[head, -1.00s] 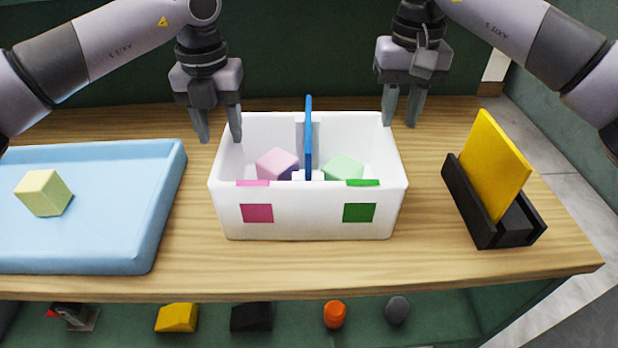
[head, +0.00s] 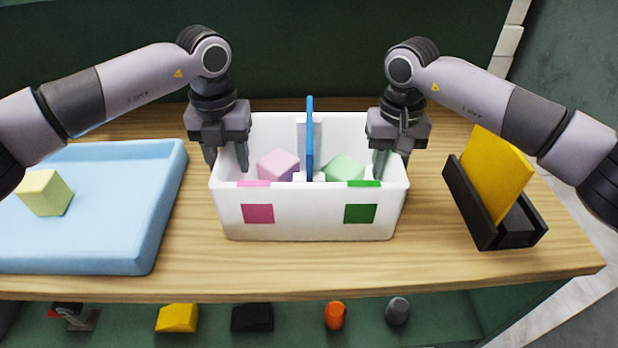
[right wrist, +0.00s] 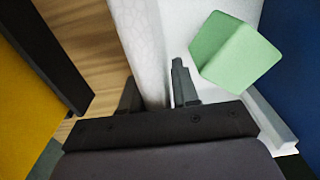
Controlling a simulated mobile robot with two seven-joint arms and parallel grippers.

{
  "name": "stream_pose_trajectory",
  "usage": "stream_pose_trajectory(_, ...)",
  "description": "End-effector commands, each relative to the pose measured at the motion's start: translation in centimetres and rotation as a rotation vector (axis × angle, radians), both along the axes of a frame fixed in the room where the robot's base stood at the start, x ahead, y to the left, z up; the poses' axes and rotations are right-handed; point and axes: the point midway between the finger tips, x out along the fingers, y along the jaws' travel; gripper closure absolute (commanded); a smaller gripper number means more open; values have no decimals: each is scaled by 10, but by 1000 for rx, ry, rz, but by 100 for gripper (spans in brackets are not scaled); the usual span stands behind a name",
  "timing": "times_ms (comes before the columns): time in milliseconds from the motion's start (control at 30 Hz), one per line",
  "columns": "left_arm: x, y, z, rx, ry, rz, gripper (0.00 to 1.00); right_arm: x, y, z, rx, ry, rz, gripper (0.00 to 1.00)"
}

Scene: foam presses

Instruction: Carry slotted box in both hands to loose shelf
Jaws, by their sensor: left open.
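The white slotted box (head: 308,228) stands on the wooden table, with a pink and a green square on its front. A blue upright panel (head: 310,135) stands in its middle. A pink block (head: 278,166) lies in the left compartment and a green block (head: 344,168) in the right; the green block also shows in the right wrist view (right wrist: 234,52). My left gripper (head: 227,158) is open, its fingers astride the box's left wall. My right gripper (head: 391,165) is open astride the right wall; the right wrist view shows the wall between its fingers (right wrist: 156,92), with a gap at the inner finger.
A blue tray (head: 150,245) with a yellow block (head: 44,193) is at the left. A black holder (head: 490,225) with a yellow panel (head: 495,172) stands to the right. Below the table edge, a green shelf (head: 365,335) carries several small objects.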

Motion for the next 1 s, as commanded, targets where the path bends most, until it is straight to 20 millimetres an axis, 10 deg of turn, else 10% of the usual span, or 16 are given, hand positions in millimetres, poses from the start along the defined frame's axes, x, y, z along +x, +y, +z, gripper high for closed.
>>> stream_pose_trajectory(400,0,0,-5,1,0,0,53,0,0,-7,1,-1,1,70)
stream_pose_trajectory(500,0,0,-4,1,0,0,86,0,0,-7,1,-1,1,100)
stream_pose_trajectory(567,0,0,-4,0,0,0,100,0,0,-7,1,-1,1,100)
stream_pose_trajectory(1000,0,0,2,0,-1,0,100,0,0,0,1,-1,0,100)
